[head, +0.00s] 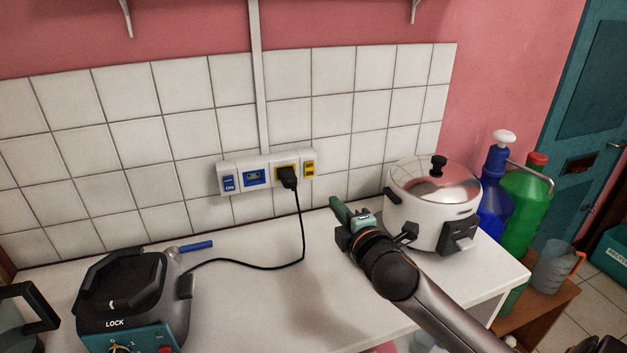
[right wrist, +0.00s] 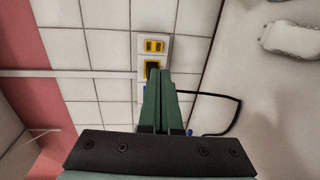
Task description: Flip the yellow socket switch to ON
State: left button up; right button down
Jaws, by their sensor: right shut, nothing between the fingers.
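The yellow socket switch (head: 309,169) is a small yellow rocker at the right end of a white wall strip (head: 231,166). Its position is too small to read. It also shows in the right wrist view (right wrist: 154,46), just beyond my fingertips. Left of it is the yellow socket (head: 279,168) with a black plug (head: 289,178) in it. My right gripper (head: 337,205) has green fingers, shut and empty, above the counter, right of and lower than the strip. In the right wrist view the fingers (right wrist: 166,72) lie together and partly cover the strip. My left gripper is not in view.
A blue switch (head: 229,183) and blue socket (head: 254,177) are on the strip's left. The black cord (head: 303,232) runs to the counter. A white pot (head: 432,208) stands close right of my gripper. A black-lidded appliance (head: 130,295) stands front left.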

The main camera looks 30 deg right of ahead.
aim_at(310, 175)
jog(key=x, duration=1.3)
jog(key=shift+w+f, duration=0.1)
jog(key=shift+w, duration=0.3)
jog(key=shift+w+f+b, duration=0.15)
jog(key=shift+f+b, duration=0.2)
jog(key=shift+b, duration=0.2)
jog(key=shift+d+r, duration=0.1)
jog(key=shift+r, duration=0.2)
jog(key=shift+f, duration=0.1)
